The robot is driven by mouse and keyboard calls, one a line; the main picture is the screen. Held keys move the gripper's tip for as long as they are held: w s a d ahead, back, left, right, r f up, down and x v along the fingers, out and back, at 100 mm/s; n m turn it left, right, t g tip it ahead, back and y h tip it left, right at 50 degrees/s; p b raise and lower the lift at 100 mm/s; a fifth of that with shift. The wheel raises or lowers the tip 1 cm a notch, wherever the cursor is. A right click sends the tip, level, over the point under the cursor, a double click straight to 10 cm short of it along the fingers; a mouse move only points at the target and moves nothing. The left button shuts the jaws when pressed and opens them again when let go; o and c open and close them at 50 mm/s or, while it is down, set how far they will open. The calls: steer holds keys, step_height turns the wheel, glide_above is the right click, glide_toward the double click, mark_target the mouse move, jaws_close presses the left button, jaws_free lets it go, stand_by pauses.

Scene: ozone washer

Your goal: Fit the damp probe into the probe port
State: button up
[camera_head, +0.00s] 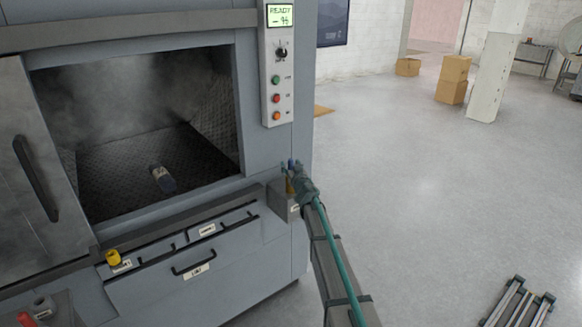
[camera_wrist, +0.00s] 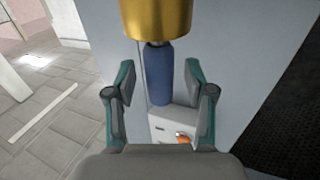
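My gripper (camera_head: 298,177) is at this piece. In the wrist view, my gripper (camera_wrist: 163,88) is open, with a finger on each side of the blue part and gaps between. I cannot tell which opening is the probe port.
A dark cylinder with a pale end (camera_head: 163,178) lies in the open, steamy chamber (camera_head: 110,165). A control panel (camera_head: 278,65) with a knob and buttons is above my gripper. A yellow knob-like piece (camera_head: 113,257) is at the lower left.

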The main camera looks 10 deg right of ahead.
steer(key=shift+s, duration=0.15)
steer(key=s+d, duration=0.1)
steer(key=s, duration=1)
steer(key=shift+s+d, duration=0.2)
steer(key=shift+s, duration=0.15)
